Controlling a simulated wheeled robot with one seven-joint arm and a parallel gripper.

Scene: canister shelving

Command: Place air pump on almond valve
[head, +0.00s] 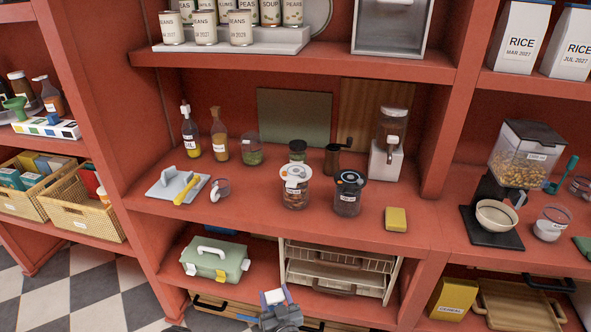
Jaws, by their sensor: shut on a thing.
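My gripper (276,298) is low at the bottom of the head view, in front of the lower shelf. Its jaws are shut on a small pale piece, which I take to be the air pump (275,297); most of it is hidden. A clear canister of brown contents, which looks like the almond canister (294,197), stands upright on the middle shelf. Its white lid (295,174) carries the valve, too small to make out clearly. My gripper is well below and in front of it, apart from it.
A dark-lidded canister (347,195) with a blue centre stands close right of the almond canister. A grinder (335,160) and a green-filled jar (252,152) stand behind. The shelf front is mostly clear.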

